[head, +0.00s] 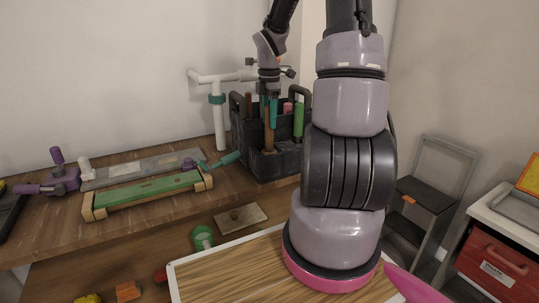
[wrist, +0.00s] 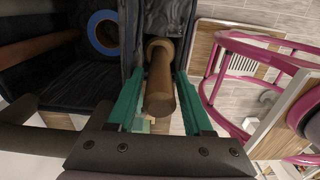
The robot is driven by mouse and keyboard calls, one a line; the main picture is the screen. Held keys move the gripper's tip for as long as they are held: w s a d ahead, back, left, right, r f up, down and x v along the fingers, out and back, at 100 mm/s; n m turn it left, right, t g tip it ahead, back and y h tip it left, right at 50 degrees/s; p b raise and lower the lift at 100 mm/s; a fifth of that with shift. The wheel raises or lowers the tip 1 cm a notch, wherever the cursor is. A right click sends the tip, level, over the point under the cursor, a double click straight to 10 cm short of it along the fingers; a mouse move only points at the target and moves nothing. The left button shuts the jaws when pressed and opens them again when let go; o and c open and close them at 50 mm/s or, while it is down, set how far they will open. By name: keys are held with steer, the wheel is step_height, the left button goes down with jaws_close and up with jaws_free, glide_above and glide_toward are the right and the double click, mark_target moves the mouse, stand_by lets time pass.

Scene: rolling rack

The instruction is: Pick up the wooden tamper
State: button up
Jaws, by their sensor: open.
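The wooden tamper (wrist: 160,85) is a brown round wooden piece with a wider collar. In the wrist view it lies between the two teal fingers of my gripper (wrist: 157,88), which are open on either side of it. I cannot tell whether either finger touches it. In the head view my gripper (head: 269,108) points down over the front of a black tool caddy (head: 264,164), with the tamper's brown shaft (head: 268,138) below and between the fingers.
The caddy also holds a green handle (head: 298,121), a brown handle (head: 248,104) and a blue ring (wrist: 103,32). A white pipe stand (head: 218,120) is close behind it on the left. A green wood-ended tool (head: 148,193) lies on the wooden bench (head: 50,228).

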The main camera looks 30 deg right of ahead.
step_height(320, 180, down, 2)
steer(key=shift+c, duration=0.3)
jaws_close()
steer(key=shift+r, duration=0.15)
